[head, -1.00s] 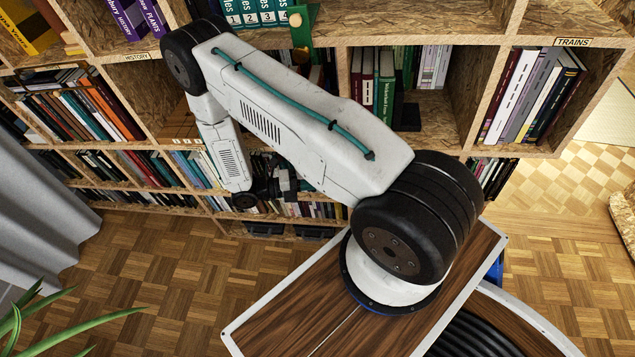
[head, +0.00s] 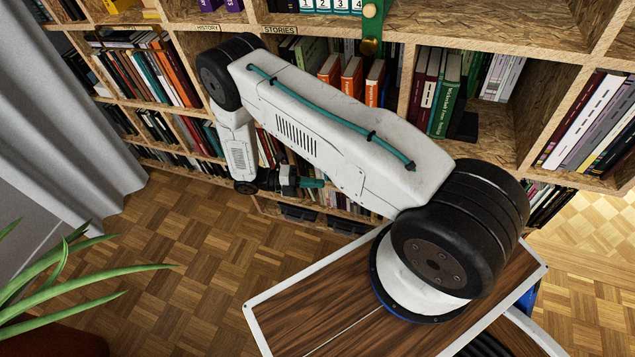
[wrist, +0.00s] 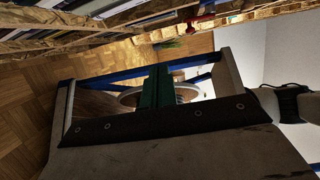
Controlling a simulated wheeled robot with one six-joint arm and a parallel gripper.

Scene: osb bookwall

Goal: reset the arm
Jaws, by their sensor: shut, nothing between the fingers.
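My arm rises from its round base and reaches left, then its forearm hangs down in front of the bookwall. In the head view, my gripper (head: 312,183) is small and dark teal at the arm's low end, in front of the lower shelves. In the wrist view, my gripper (wrist: 158,72) shows as green fingers close together, with nothing held between them. The exact gap between it and the shelves cannot be told.
The bookshelf (head: 400,38) spans the back, packed with books, with dark bins low down. A grey curtain (head: 88,110) and a green plant (head: 75,275) are at the left. Parquet floor (head: 190,240) is clear in front of the shelf.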

